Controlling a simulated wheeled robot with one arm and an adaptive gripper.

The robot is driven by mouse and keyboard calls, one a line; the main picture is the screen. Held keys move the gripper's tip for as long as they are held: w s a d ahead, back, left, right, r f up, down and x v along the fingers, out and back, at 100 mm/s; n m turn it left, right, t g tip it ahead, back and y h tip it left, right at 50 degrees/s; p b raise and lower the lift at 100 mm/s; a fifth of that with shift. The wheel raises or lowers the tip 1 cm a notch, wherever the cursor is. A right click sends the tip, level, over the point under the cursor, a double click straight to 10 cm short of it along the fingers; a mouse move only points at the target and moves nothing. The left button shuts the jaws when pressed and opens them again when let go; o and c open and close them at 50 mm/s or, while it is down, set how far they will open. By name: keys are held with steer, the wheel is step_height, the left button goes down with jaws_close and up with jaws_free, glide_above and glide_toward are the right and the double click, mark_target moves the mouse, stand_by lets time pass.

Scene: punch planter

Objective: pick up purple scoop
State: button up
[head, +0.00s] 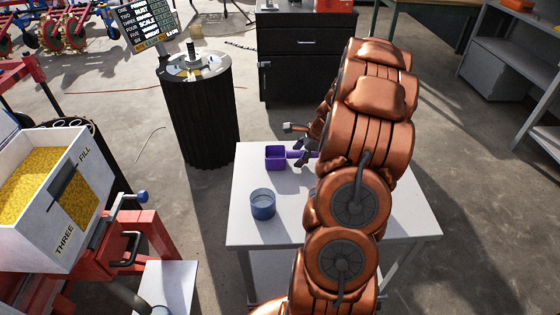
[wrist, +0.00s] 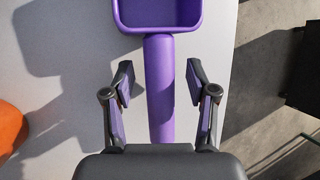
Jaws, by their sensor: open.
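The purple scoop (head: 275,164) lies on the white table (head: 240,225), near its far edge. It has a square open cup and a round handle pointing right, towards my gripper (head: 302,143). In the wrist view, the scoop handle (wrist: 160,85) runs between the two fingers of my gripper (wrist: 160,84), with a gap on each side. The fingers are open and do not touch the handle. The scoop's cup is at the top of the wrist view, partly cut off. My arm hides part of the table's right side in the head view.
A blue-grey cup (head: 263,204) stands on the table in front of the scoop. A black ribbed barrel (head: 200,115) stands behind left. A white box of yellow grain (head: 45,190) on a red frame is at left. A dark cabinet (head: 305,65) stands behind.

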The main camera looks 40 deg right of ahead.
steer(key=shift+f+p, duration=0.25)
steer(key=shift+p, duration=0.05)
stand_by(0.5)
steer(key=shift+c, duration=0.4)
jaws_close()
